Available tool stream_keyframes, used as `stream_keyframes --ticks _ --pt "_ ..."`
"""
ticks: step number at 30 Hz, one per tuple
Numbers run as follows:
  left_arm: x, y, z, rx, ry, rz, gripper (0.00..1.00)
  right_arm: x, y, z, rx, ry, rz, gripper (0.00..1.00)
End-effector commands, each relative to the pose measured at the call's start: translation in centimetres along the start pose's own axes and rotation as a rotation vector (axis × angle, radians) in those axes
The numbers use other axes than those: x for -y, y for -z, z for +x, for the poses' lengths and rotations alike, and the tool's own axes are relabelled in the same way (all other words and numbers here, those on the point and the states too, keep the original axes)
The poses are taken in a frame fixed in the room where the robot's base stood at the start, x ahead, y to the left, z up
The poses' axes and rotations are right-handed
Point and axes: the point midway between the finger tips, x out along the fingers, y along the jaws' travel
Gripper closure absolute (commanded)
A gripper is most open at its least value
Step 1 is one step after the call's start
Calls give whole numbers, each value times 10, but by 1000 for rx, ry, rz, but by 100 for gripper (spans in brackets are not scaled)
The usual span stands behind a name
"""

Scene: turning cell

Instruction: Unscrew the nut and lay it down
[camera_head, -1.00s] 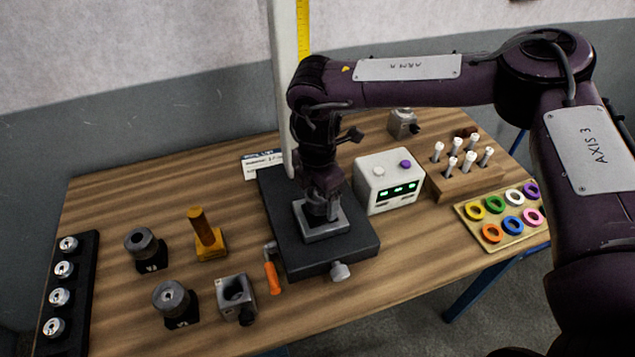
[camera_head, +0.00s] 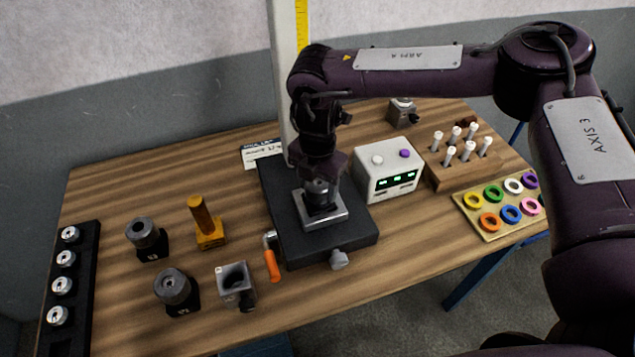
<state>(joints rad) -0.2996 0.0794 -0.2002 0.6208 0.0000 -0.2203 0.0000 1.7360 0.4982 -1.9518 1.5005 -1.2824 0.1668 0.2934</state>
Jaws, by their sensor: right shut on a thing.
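My right gripper (camera_head: 319,176) points down over the dark machine base (camera_head: 345,247). It is shut on a round dark grey part, which I take to be the nut (camera_head: 318,188). The nut sits just above a dark holder (camera_head: 322,207) on a silver square plate (camera_head: 337,218). I cannot tell whether the nut still touches the holder, because the wrist and fingers hide much of it. My left gripper is out of view.
A white box (camera_head: 388,172) with a green display stands close right of the base. An orange-handled tool (camera_head: 272,264) and a grey block (camera_head: 237,284) lie front left. A tall column (camera_head: 283,70) rises behind. Bare wood shows at the left middle.

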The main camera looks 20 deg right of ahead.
Motion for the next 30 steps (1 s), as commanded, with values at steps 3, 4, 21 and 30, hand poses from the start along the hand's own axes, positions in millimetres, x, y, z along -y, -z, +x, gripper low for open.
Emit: stream_keyframes --ticks 3,4,21,30 --pt "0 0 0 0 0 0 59 -2 0 -1 1 -5 -179 70" --pt "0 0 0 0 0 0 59 -2 0 -1 1 -6 -225 70" --pt "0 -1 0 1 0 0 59 -4 0 -2 3 -13 -473 70" --pt "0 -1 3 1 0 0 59 -5 1 -3 7 -15 -897 70"
